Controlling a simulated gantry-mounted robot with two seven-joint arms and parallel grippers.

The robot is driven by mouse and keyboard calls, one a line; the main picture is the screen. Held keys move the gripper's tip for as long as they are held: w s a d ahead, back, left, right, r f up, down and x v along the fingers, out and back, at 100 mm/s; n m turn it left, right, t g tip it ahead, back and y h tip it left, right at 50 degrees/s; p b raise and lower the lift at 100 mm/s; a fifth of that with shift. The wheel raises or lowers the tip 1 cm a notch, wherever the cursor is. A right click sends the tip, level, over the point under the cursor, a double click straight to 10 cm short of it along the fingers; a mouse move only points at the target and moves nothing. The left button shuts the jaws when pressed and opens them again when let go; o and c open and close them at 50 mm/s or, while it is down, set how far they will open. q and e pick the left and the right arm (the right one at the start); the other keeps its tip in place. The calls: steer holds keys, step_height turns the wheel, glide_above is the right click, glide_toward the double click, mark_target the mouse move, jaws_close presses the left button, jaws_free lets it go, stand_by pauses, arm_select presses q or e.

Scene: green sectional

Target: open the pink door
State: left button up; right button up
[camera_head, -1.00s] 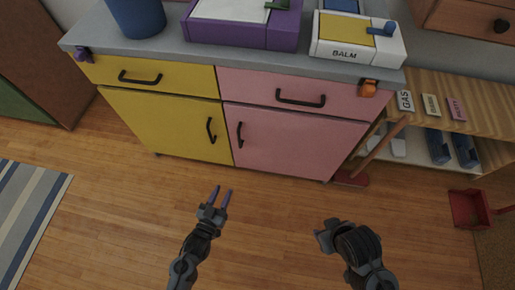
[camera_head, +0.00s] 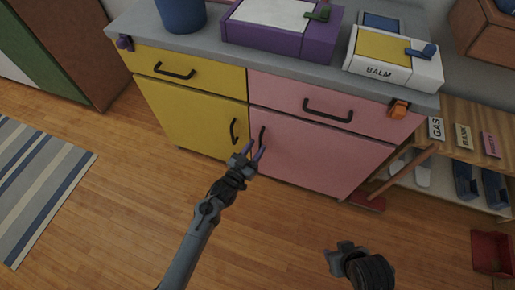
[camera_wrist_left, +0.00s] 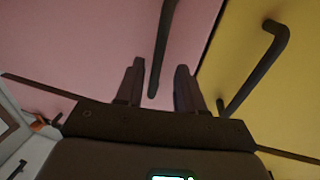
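The pink door (camera_head: 318,157) is the lower right front of the cabinet, and it is shut. Its dark upright handle (camera_head: 262,136) is near the door's left edge. My left gripper (camera_head: 254,151) is open at the lower part of this handle. In the left wrist view the two fingers (camera_wrist_left: 160,88) stand apart, with the lower end of the pink door's handle (camera_wrist_left: 162,45) showing between them; I cannot tell whether they touch it. My right gripper (camera_head: 345,255) is low over the floor, away from the cabinet, and its fingers are not clear.
The yellow door (camera_head: 188,117) with its own handle (camera_head: 233,131) is just left; that handle also shows in the left wrist view (camera_wrist_left: 258,65). A pink drawer (camera_head: 330,105) is above. A red-bladed tool (camera_head: 366,201) leans at the right. Floor before the door is clear.

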arm_select(q)
steer(key=shift+w+d+f, duration=0.1)
steer(key=shift+w+d, duration=0.35)
steer(key=shift+d, duration=0.2)
steer(key=shift+w+a, duration=0.1)
steer(key=shift+a, duration=0.05)
steer(key=shift+c, duration=0.8)
jaws_close()
